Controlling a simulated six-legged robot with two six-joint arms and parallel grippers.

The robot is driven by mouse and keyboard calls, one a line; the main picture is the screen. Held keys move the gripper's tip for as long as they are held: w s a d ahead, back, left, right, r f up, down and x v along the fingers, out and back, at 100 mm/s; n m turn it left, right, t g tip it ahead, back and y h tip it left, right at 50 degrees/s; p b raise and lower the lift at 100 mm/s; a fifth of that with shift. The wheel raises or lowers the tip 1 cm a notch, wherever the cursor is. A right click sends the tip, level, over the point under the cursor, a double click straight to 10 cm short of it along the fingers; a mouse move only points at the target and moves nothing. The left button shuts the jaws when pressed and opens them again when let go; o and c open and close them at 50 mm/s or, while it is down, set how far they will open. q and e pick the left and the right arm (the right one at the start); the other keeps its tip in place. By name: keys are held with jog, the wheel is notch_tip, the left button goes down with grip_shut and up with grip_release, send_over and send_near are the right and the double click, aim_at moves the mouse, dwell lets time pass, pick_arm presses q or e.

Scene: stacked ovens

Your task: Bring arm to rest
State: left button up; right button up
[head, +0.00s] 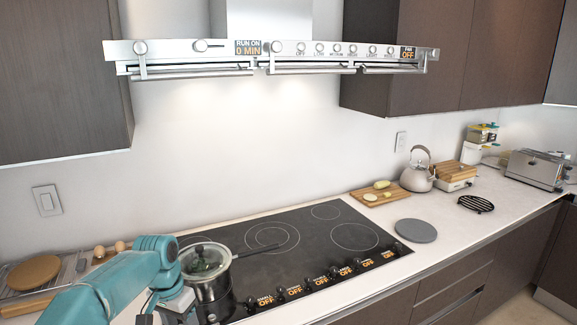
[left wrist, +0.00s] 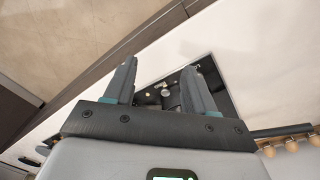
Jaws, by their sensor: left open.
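My left arm (head: 120,285) is teal and comes in from the lower left in the head view, bent in front of the cooktop's left end. My left gripper (left wrist: 162,85) shows in the left wrist view with its two dark fingers spread apart and nothing between them. Past the fingers are the pale counter and a dark corner of the cooktop with small knobs. The fingertips cannot be made out in the head view. My right gripper is in neither view.
A steel pot (head: 211,285) with a glass lid stands on the black cooktop (head: 300,238), close beside my left arm. Several orange-lit knobs line its front edge. The range hood (head: 270,52) hangs above. A grey round mat (head: 415,230) and kettle (head: 418,178) are at right.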

pick_arm(q)
jog(key=s+d+f+n+h, duration=0.1)
jog(key=s+d+f, duration=0.25)
jog(key=f, duration=0.45)
jog(key=s+d+f+h, duration=0.1)
jog(key=s+d+f, duration=0.1)
jog(key=s+f, duration=0.35)
jog(key=s+d+f+n+h, duration=0.1)
jog(key=s+d+f, duration=0.2)
jog(key=f, duration=0.6)
jog(key=s+d+f+n, duration=0.1)
jog(key=s+f+n, duration=0.1)
jog(key=s, duration=0.7)
jog(key=s+d+f+n+b, duration=0.1)
jog(key=s+d+f+n, duration=0.1)
jog(key=s, duration=0.7)
jog(key=shift+s+d+f, duration=0.3)
jog(key=shift+s+f, duration=0.05)
jog(key=shift+f, duration=0.4)
jog(key=shift+w+d, duration=0.1)
jog(key=shift+w, duration=0.1)
